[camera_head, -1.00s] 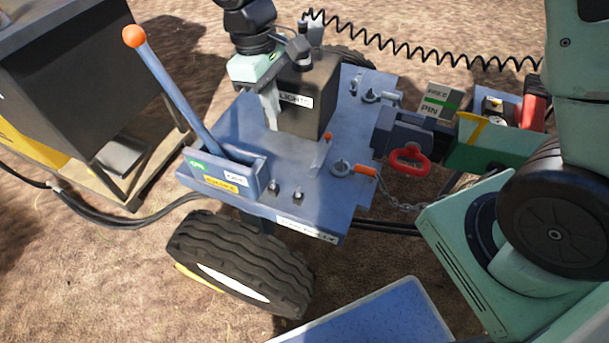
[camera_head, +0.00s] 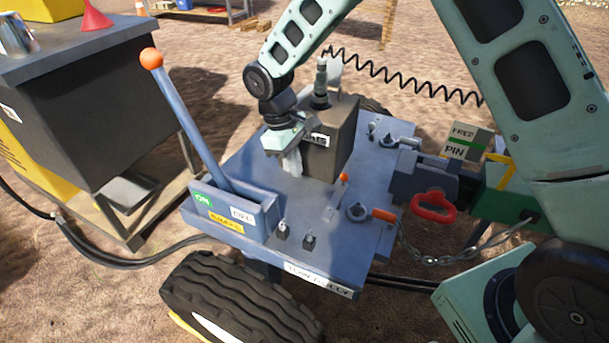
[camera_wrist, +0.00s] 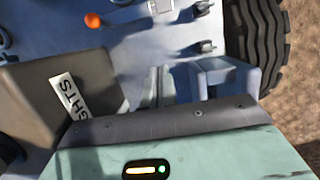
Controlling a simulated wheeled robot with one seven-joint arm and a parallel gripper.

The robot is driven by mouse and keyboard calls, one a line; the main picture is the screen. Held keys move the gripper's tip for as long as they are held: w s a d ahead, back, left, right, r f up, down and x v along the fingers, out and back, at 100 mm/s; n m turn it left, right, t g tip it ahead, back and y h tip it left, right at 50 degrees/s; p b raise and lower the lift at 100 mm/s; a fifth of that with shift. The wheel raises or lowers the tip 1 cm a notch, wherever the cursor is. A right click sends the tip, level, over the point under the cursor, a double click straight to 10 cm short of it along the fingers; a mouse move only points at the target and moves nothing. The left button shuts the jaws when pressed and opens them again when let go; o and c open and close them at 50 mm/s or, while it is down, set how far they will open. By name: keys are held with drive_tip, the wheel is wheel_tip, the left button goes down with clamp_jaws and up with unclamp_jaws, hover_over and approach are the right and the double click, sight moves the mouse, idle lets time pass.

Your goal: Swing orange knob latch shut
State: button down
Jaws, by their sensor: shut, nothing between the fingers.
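A small latch with an orange knob (camera_head: 343,177) stands on the blue trolley deck (camera_head: 318,215), just right of the dark box (camera_head: 332,150) with a LIGHTS label. The same orange knob shows on its thin rod in the wrist view (camera_wrist: 93,20), near the top left. My gripper (camera_head: 291,163) is shut and empty, pointing down over the deck at the box's left front side, apart from the orange knob. Its fingers show in the wrist view (camera_wrist: 160,88). Part of the LIGHTS label is hidden behind my gripper in the head view.
A tall blue lever with an orange ball (camera_head: 152,58) rises from a bracket (camera_head: 235,212) marked ON at the left. A pin with an orange handle (camera_head: 384,215) and a red handle (camera_head: 433,206) lie to the right. Two small posts (camera_head: 308,242) stand near the front edge.

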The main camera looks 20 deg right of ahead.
sight(336, 195)
drive_tip(key=b+x, duration=0.2)
drive_tip(key=x, duration=0.7)
drive_tip(key=shift+s+d+r+b, duration=0.2)
drive_tip(key=shift+s+d+b, duration=0.15)
drive_tip(key=shift+s+d, duration=1)
